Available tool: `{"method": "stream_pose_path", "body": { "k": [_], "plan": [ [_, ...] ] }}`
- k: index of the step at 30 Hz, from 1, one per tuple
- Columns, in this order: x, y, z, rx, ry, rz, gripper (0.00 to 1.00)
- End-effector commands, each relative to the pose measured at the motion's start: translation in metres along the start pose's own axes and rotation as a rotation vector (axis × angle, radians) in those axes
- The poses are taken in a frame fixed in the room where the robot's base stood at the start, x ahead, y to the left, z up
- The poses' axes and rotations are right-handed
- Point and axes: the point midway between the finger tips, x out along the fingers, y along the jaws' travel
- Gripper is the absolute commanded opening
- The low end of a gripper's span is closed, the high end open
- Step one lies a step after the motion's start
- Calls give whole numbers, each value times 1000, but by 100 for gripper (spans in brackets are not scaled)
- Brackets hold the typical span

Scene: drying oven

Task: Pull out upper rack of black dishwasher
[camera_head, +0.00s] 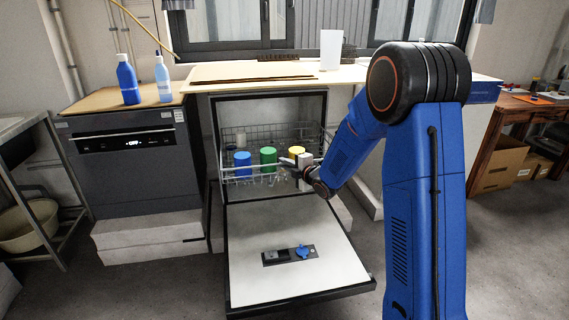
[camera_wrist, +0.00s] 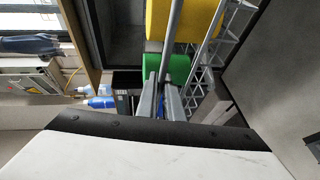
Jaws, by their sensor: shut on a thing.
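The black dishwasher (camera_head: 222,125) stands open, its door (camera_head: 290,275) folded down flat in front. Its upper wire rack (camera_head: 222,170) holds a blue cup (camera_head: 243,165), a green cup (camera_head: 268,157) and a yellow cup (camera_head: 296,151). The rack front is near the opening; how far out it sits is hard to tell. My gripper (camera_head: 286,162) is at the rack's front right part. In the wrist view my gripper (camera_wrist: 162,100) is shut on the rack's front rail (camera_wrist: 173,40), with the green cup (camera_wrist: 180,68) and yellow cup (camera_wrist: 195,20) close behind.
A second dark closed appliance (camera_head: 135,165) stands left, with two bottles (camera_head: 127,80) on top. A countertop (camera_head: 265,70) with a white container (camera_head: 330,50) lies above the open machine. A wooden table (camera_head: 530,105) with boxes is at right. Floor in front is clear.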

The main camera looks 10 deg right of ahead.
Motion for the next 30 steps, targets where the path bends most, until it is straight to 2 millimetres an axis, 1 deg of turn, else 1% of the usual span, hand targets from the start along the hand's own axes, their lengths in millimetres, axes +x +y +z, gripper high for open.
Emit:
{"method": "stream_pose_path", "body": {
  "k": [6, 9, 20, 23, 25, 30],
  "plan": [
    [0, -1, 1, 1, -2, -1, 0],
    [0, -1, 1, 1, -2, -1, 25],
    [-2, 0, 1, 1, -1, -1, 25],
    [-11, 0, 1, 1, -1, -1, 25],
    [-20, 0, 1, 1, -2, 0, 25],
    [-53, 1, 2, 1, -3, 0, 25]
  ]
}}
